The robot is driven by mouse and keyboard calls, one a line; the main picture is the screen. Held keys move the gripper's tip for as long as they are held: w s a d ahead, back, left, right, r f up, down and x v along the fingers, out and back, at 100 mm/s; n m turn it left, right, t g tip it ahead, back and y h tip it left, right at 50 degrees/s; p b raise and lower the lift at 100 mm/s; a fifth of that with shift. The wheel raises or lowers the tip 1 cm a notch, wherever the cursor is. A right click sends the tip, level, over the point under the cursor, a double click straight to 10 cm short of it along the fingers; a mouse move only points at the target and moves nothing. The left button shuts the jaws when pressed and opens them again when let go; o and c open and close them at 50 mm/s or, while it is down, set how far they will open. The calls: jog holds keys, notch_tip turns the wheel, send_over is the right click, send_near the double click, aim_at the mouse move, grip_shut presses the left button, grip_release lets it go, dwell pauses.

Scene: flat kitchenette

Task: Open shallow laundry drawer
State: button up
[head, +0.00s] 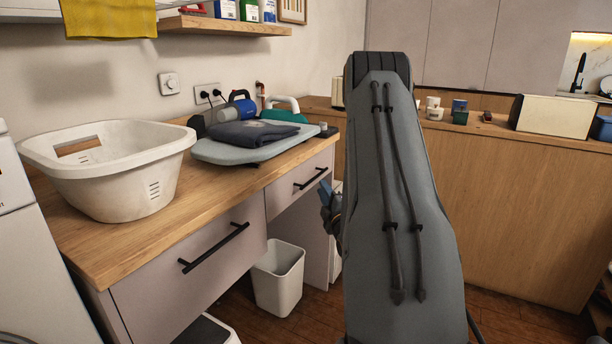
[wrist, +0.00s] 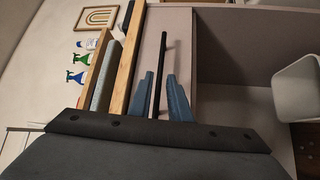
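The shallow laundry drawer (head: 287,191) is the small grey front at the right end of the wooden counter, and it looks closed. Its black bar handle (head: 311,180) also shows in the wrist view (wrist: 163,45). My gripper (head: 326,195) is at the right of this handle, partly hidden by my arm in the head view. In the wrist view my gripper (wrist: 160,75) has its two blue fingers apart, one on each side of the bar. Small gaps show between bar and fingers; I cannot tell whether the bar is fully within their depth.
A larger drawer (head: 190,278) with its own black handle is at the left. A white bin (head: 278,279) stands on the floor below the counter. A laundry basket (head: 112,172) and a small ironing board (head: 238,151) with folded cloth sit on the counter (head: 92,236).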

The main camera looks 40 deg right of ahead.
aim_at(316, 176)
jog(key=x, duration=0.8)
jog(key=shift+w, duration=0.35)
grip_shut()
